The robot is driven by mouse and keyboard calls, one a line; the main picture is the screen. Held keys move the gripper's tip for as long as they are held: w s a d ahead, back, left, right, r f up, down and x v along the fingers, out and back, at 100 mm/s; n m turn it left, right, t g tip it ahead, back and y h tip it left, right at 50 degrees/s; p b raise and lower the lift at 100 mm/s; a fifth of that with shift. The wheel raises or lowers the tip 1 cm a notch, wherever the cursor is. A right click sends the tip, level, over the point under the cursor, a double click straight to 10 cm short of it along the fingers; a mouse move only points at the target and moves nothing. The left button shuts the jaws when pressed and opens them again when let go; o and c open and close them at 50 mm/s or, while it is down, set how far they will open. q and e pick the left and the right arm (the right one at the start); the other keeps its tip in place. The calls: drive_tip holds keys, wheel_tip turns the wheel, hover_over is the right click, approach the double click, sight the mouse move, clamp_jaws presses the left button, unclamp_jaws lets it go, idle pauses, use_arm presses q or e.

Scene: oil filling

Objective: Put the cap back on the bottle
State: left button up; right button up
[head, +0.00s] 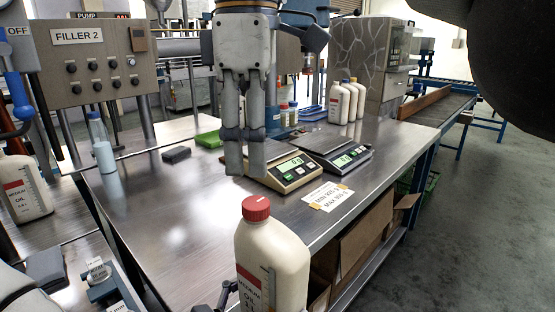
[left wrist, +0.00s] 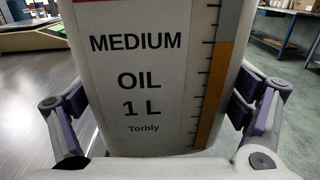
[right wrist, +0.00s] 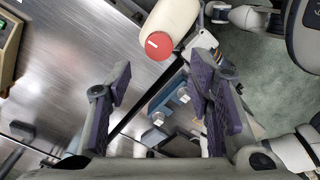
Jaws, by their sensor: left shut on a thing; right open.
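A cream oil bottle (head: 278,262) stands upright at the front of the head view, before the steel table. A red cap (head: 256,208) sits on its top; the head view does not show how tightly. My left gripper (left wrist: 158,105) is shut on the bottle, with a finger on each side of the label reading MEDIUM OIL 1 L. My right gripper (head: 244,165) hangs above the table, behind and above the bottle in the head view. It is open and empty. In the right wrist view the red cap (right wrist: 159,46) and bottle (right wrist: 176,18) lie beyond its fingertips.
The steel table (head: 180,215) carries two scales (head: 290,170) (head: 345,155), a paper sign (head: 328,196) and several capped bottles (head: 350,100). A FILLER 2 panel (head: 95,65) stands left, above another oil bottle (head: 22,188). Cardboard boxes (head: 355,240) sit under the table. Floor at right is clear.

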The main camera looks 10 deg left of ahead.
sight(256, 202)
drive_tip(key=n, duration=0.6)
drive_tip(key=shift+d+r, duration=0.1)
drive_tip(key=shift+r, duration=0.15)
drive_tip(key=shift+w+f, duration=0.1)
drive_tip(key=shift+f, duration=3.9)
